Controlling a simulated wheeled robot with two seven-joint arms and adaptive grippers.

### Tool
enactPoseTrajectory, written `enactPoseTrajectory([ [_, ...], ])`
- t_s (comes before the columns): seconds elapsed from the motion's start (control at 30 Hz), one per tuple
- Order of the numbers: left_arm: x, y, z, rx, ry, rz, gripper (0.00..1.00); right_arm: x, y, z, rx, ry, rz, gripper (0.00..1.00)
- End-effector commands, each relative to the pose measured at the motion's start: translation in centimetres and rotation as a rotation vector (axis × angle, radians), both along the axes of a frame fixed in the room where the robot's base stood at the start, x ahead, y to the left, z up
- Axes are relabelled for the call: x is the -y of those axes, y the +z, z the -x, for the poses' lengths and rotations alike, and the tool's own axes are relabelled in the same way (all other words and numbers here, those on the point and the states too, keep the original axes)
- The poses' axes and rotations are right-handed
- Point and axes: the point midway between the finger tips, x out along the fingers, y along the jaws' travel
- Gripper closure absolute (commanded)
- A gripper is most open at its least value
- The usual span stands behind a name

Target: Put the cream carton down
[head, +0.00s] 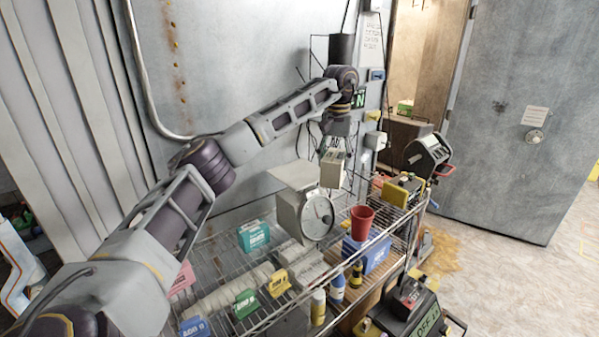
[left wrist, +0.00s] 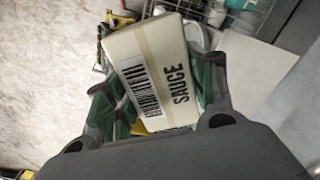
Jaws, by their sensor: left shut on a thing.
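The cream carton (head: 332,167) is a cream-coloured box held in my left gripper (head: 334,146), above the wire rack and just behind and right of the scale's dial. In the left wrist view the carton (left wrist: 155,72) shows a barcode and the word SAUCE, between the green-padded fingers of my left gripper (left wrist: 163,92). The gripper is shut on it. The carton appears clear of the rack top, but its exact height is hard to tell. My right gripper is not in view.
A dial scale (head: 318,217) stands on the wire rack (head: 262,318). Near it are a red cup (head: 361,222), a blue box (head: 369,254), a teal box (head: 253,235) and a yellow-and-black device (head: 402,190). Several bottles and small boxes crowd the front. A grey door (head: 515,120) stands at right.

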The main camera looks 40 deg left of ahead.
Motion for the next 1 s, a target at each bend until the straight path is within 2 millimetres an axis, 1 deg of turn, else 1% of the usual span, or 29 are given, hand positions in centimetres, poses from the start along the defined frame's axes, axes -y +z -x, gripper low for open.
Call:
enactPoseTrajectory([
  [0.03, -0.7, 1.2, -0.2, 0.005, 0.022, 0.002, 0.9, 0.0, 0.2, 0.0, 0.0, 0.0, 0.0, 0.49],
  [0.2, -3.2, 3.9, -0.6, 0.004, 0.11, 0.003, 0.9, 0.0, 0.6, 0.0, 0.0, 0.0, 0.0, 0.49],
  [0.37, -5.7, 5.9, -0.6, 0.005, 0.23, 0.001, 0.9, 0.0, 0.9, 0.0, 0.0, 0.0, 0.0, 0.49],
  [0.5, -8.2, 7.4, -0.5, 0.004, 0.373, 0.002, 0.9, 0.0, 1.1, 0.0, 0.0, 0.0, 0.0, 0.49],
  [0.7, -10.9, 7.9, -0.1, 0.002, 0.567, 0.001, 0.9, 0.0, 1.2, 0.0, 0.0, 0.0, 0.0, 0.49],
  [0.83, -12.3, 7.7, 0.2, 0.001, 0.685, 0.002, 0.9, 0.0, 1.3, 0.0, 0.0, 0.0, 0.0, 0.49],
  [1.0, -13.7, 7.1, 0.7, 0.001, 0.83, 0.001, 0.9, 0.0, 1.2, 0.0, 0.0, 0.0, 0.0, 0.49],
])
